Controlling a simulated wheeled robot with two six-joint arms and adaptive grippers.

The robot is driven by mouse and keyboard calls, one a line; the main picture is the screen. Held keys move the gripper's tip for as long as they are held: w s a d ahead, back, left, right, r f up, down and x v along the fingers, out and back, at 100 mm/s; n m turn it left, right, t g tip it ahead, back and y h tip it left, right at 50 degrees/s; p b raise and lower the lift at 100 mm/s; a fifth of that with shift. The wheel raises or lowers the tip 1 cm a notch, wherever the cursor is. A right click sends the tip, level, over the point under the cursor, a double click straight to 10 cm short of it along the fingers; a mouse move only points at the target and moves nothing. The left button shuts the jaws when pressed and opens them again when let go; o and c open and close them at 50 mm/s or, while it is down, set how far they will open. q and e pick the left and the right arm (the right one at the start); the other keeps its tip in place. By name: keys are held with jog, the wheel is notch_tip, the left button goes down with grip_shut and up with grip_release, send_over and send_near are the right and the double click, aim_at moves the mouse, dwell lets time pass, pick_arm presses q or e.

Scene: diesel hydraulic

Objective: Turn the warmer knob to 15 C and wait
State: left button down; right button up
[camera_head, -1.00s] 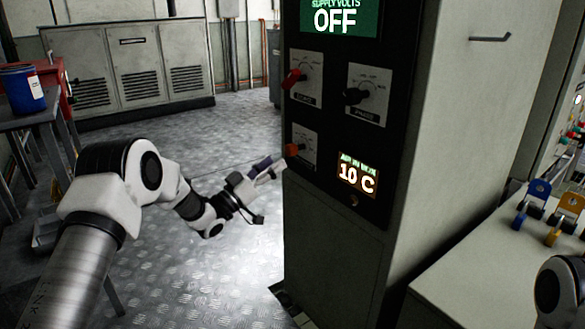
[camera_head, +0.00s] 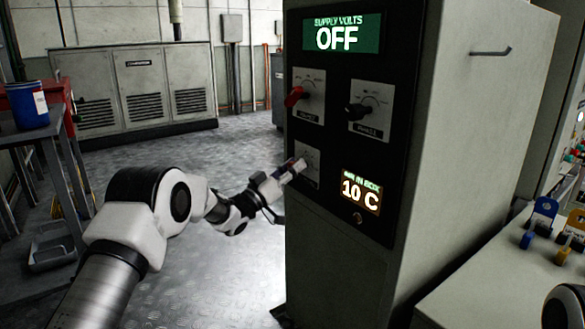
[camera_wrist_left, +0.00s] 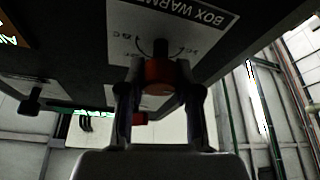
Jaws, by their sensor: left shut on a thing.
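The warmer knob is the lowest knob on the black panel, on a light plate (camera_head: 307,160). My left gripper (camera_head: 290,171) reaches it from the left and hides most of it. In the left wrist view the red-orange knob (camera_wrist_left: 158,75) sits between the two fingers (camera_wrist_left: 160,92), which are shut on it. The air-in-box display (camera_head: 361,191) shows 10 C. My right gripper is not in view.
Above are a red knob (camera_head: 296,96) and a black knob (camera_head: 358,110), with a supply volts display (camera_head: 341,35) reading OFF. A bench (camera_head: 500,270) with padlock-like items stands at right. A table with a blue can (camera_head: 28,106) is at left.

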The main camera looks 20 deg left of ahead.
pick_arm(q)
jog(key=shift+m, duration=0.5)
jog(key=m+g+h, duration=0.1)
jog(key=m, duration=0.1)
jog(key=m+g+h+p, duration=0.1)
jog(key=m, duration=0.2)
jog(key=shift+h, duration=0.4)
jog(key=m+g+h, duration=0.1)
jog(key=m, duration=0.2)
jog(key=m+g+h+p, duration=0.1)
jog(key=m, duration=0.2)
jog(key=shift+d+m+g, duration=0.1)
jog(key=shift+m+g, duration=0.2)
jog(key=shift+m, duration=0.1)
jog(key=m+g, duration=0.1)
jog(key=m, duration=0.2)
jog(key=m+g+p, duration=0.1)
jog(key=m, duration=0.2)
jog(key=shift+s+g+h, duration=0.1)
jog(key=shift+g+h, duration=0.2)
jog(key=shift+g, duration=0.1)
jog(key=m+g+p, duration=0.1)
jog(key=m+g, duration=0.1)
jog(key=m, duration=0.2)
jog(key=shift+f+m, duration=0.1)
jog(key=shift+m, duration=0.3)
jog(key=c, duration=0.8)
grip_release()
jog(key=shift+d, duration=0.1)
